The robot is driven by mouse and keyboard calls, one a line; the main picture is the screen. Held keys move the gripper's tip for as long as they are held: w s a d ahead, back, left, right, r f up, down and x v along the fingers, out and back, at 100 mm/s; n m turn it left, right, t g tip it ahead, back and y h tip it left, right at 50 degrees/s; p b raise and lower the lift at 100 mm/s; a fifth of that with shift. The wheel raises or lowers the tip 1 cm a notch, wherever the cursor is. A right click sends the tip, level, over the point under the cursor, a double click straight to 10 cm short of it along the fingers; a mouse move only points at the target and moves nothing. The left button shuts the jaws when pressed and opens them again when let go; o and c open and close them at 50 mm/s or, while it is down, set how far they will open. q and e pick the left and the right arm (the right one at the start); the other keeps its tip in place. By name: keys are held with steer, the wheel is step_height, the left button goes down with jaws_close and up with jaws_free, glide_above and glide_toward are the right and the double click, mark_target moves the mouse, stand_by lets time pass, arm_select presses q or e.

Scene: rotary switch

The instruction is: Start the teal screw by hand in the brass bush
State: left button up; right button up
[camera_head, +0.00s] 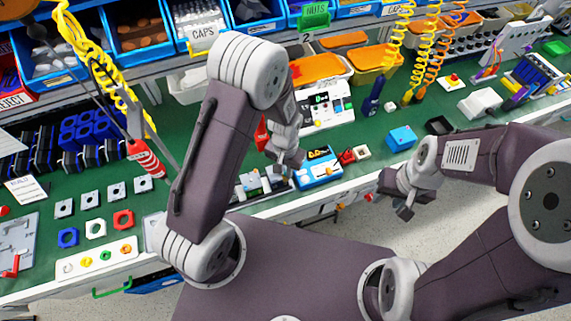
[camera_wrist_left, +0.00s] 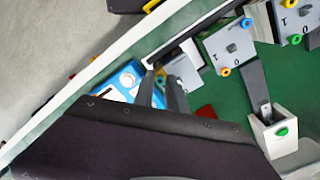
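My left gripper (camera_head: 290,160) hangs at the bench's front edge, beside a blue device (camera_head: 318,172) with a pale top. In the left wrist view its two dark fingers (camera_wrist_left: 163,88) show a narrow gap; I cannot tell whether something small is between the tips. The blue device also shows there (camera_wrist_left: 120,82), just left of the fingers. I cannot make out the brass bush for certain. My right gripper (camera_head: 390,203) is open and looks empty, in front of the bench.
The green bench top (camera_head: 240,205) carries small parts and plates on the left. A light-blue box (camera_head: 401,139) and a black tray (camera_head: 438,126) lie on the right. In the left wrist view, a white holder (camera_wrist_left: 278,140) stands right of the fingers. Bins line the back.

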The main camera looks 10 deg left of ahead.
arm_select(q)
jaws_close()
steer(key=shift+m+p, duration=0.3)
steer(key=shift+m, duration=1.5)
steer(key=shift+f+m, duration=0.1)
steer(key=shift+m, duration=0.9)
steer(key=m+p, duration=0.1)
steer(key=m, duration=0.3)
steer(key=shift+m, duration=0.9)
